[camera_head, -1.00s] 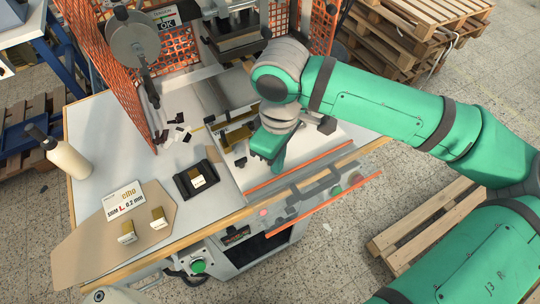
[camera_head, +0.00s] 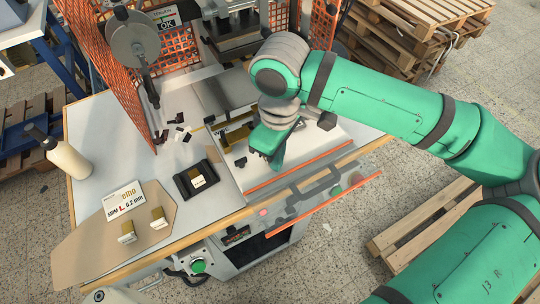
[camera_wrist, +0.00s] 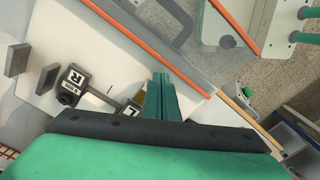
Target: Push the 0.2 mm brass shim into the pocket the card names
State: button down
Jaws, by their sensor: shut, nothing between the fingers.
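The white card (camera_head: 125,200) lies on the bench at the left and reads "SHIM L 0.2 mm". My gripper (camera_head: 276,163) is shut and empty, low over the white press bed; it also shows in the wrist view (camera_wrist: 163,78). In the wrist view a grey block marked R (camera_wrist: 74,84) stands left of the fingers. A block marked L (camera_wrist: 130,111) is close beside the fingers and partly hidden by them. A small brass-coloured piece (camera_wrist: 139,97) shows between the L block and the fingers; I cannot tell whether they touch or whether it sits in a pocket.
Two brass-topped blocks (camera_head: 128,232) (camera_head: 159,218) lie on brown cardboard. A black tray (camera_head: 183,191) holds another brass-topped block. A brass-coloured plate (camera_head: 238,134) is on the press bed behind my gripper. Orange mesh guards (camera_head: 107,70) and a front rail (camera_head: 305,165) border the work area.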

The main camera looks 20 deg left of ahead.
jog(key=shift+w+a, duration=0.75)
jog(key=shift+a, duration=0.2)
jog(key=shift+w+a, duration=0.75)
jog(key=shift+a, duration=0.2)
dwell(0.4)
jog(key=shift+r, duration=0.1)
jog(key=shift+s+d+r, duration=0.15)
jog(key=shift+r, duration=0.65)
jog(key=shift+s+d+r, duration=0.1)
jog(key=shift+d+r, duration=0.1)
jog(key=shift+r, duration=0.6)
jog(key=shift+s+d+r, duration=0.15)
jog(key=shift+r, duration=0.65)
